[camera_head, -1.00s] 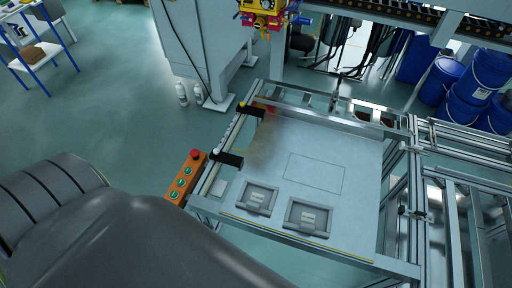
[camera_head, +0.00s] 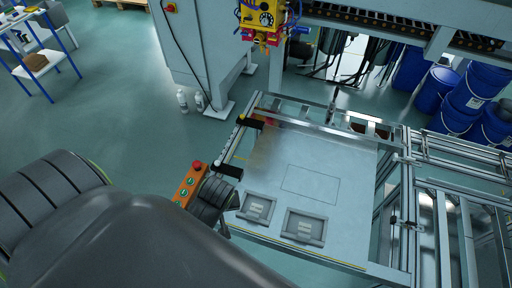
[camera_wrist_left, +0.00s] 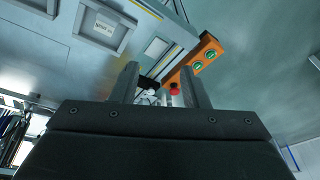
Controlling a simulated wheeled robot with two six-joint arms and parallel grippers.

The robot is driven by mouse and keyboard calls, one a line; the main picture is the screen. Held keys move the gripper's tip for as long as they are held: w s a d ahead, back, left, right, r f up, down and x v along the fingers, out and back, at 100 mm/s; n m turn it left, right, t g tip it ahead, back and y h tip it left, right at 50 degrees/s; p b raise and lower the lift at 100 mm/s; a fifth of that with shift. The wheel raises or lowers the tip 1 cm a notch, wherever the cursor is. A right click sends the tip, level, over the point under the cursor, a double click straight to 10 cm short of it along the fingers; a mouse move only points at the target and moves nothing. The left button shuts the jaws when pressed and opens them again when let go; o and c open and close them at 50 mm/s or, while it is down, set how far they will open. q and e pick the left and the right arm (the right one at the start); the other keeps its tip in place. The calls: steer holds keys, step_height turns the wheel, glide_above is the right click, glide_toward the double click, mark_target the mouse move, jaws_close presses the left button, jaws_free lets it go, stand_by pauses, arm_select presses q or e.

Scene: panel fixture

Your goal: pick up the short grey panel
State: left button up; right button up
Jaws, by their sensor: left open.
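The smaller, left one, which looks like the short grey panel (camera_head: 257,208), also shows at the upper left of the left wrist view (camera_wrist_left: 104,29). The larger grey panel (camera_head: 304,227) lies to its right and is cut off in the wrist view (camera_wrist_left: 38,5). My left gripper (camera_wrist_left: 159,72) is open and empty, its two fingers apart, off to the side of the panels. My right gripper is not in view.
An orange button box (camera_head: 188,183) with a red stop button is at the table's left edge, close to my left wrist. The middle of the table top (camera_head: 335,160) is bare apart from a drawn rectangle. Blue barrels (camera_head: 437,88) stand at the back right.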

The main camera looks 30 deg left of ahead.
arm_select(q)
steer(key=w+d+f+n+g, duration=0.1)
steer(key=w+d+f+n, duration=0.3)
steer(key=w+f+n, duration=0.15)
steer(key=n+g+y, duration=0.2)
steer(key=n, duration=0.5)
glide_toward(253, 215)
steer(key=b+x, duration=0.4)
steer(key=b, duration=0.5)
steer(key=shift+f, duration=0.2)
steer(key=b+x, duration=0.5)
steer(key=x, duration=0.1)
steer(key=shift+a+b, duration=0.15)
steer(key=shift+b, duration=0.15)
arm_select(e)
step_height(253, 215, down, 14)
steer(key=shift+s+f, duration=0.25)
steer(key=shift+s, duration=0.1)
arm_select(q)
steer(key=shift+c, duration=0.4)
steer(key=shift+r, duration=0.1)
jaws_close()
